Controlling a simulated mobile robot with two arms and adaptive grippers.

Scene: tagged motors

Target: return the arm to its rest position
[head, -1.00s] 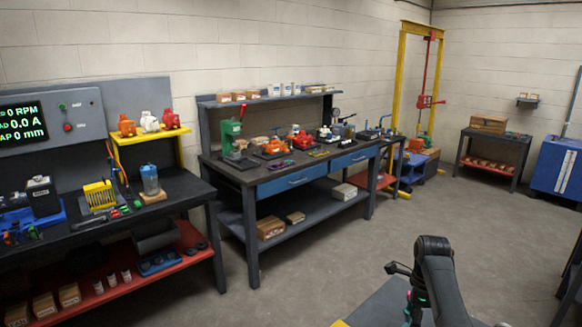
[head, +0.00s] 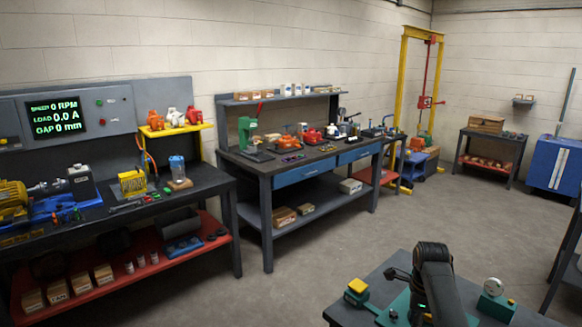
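My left gripper is not in view. Small orange, white and red motors (head: 174,117) stand on a yellow shelf above the left bench. A larger yellow motor (head: 12,196) is on the left bench at the picture's edge. Any tags on them are too small to read.
A near table (head: 375,285) carries a yellow-topped green box (head: 357,287) and a green gauge block (head: 493,298). The left bench (head: 205,182) and the blue-drawer bench (head: 265,170) line the wall. Open floor (head: 345,235) lies between them and the near table.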

